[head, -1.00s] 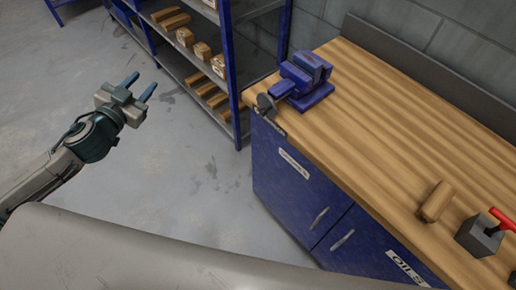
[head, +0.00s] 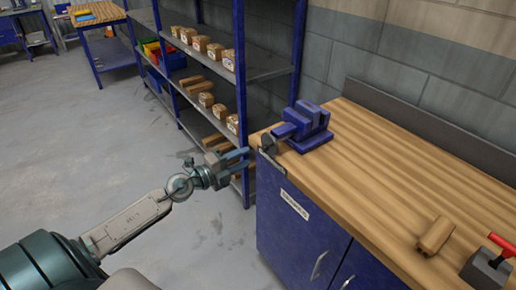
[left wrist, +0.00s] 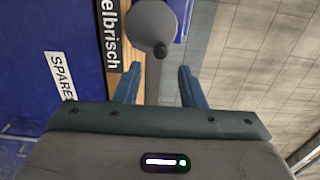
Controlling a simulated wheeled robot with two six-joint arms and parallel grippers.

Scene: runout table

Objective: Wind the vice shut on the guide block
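I cannot make out a guide block between the jaws. My right gripper is not in view.
The bench (head: 365,165) has a wooden block (head: 436,235) and a grey block with a red handle (head: 488,270) towards the right. A blue shelf rack (head: 243,95) with boxes stands behind my left gripper. A blue cabinet (head: 290,230) is under the bench. The floor at left is clear.

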